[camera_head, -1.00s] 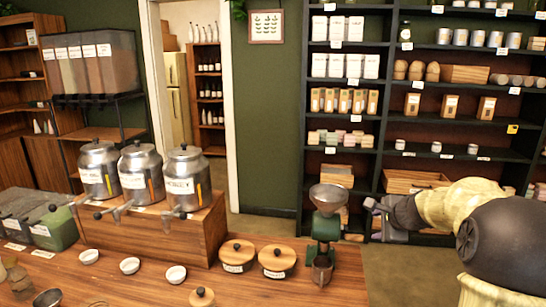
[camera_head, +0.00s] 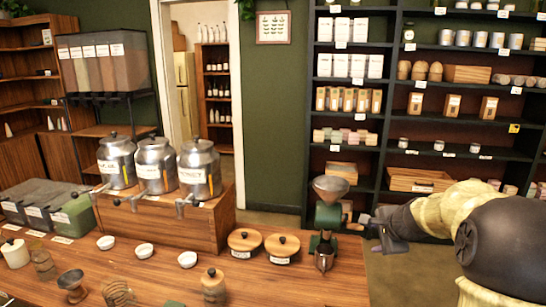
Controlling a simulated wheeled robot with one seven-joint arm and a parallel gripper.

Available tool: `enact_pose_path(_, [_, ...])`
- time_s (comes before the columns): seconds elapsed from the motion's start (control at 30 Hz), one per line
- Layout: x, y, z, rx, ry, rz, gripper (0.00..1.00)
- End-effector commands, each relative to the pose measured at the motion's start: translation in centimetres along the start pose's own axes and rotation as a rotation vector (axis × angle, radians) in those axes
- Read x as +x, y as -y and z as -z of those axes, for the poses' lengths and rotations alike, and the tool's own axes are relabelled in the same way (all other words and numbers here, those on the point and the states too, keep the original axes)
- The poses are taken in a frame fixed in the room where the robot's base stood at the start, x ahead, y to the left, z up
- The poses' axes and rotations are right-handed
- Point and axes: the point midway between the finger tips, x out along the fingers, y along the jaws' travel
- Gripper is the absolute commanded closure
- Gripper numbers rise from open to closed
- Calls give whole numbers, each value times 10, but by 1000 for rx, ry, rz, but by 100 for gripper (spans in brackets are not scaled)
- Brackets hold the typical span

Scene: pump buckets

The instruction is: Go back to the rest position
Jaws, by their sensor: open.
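My gripper (camera_head: 376,228) is at the right of the head view, at the end of my arm, which reaches in from the right edge. It is open, and nothing shows between its fingers. It hangs in the air just right of the green grinder (camera_head: 327,220) with its metal hopper, apart from it as far as I can tell. The three metal canisters (camera_head: 155,166) stand upright on a wooden box (camera_head: 170,220) on the counter (camera_head: 130,275).
Three white bowls (camera_head: 144,250) and two wooden-lidded jars (camera_head: 282,246) stand on the counter. Grey bins and a green bin (camera_head: 74,219) are at the left. Stocked shelves (camera_head: 388,150) stand behind my arm. Floor shows right of the counter.

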Motion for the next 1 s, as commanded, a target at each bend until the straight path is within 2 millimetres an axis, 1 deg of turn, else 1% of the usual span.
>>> enact_pose_path(0.23, [-4, -44, -36, -240, 18, -108, 53])
enact_pose_path(0.37, [-9, -78, -60, -421, 42, -182, 53])
enact_pose_path(0.47, [-18, -114, -84, -616, 79, -253, 53])
enact_pose_path(0.5, [-23, -131, -94, -707, 98, -282, 53])
enact_pose_path(0.6, [-35, -170, -114, -922, 150, -346, 53])
enact_pose_path(0.7, [-47, -200, -126, -1093, 197, -392, 53])
enact_pose_path(0.8, [-58, -228, -134, -1239, 243, -427, 53])
enact_pose_path(1.0, [-77, -274, -146, -1485, 330, -476, 53])
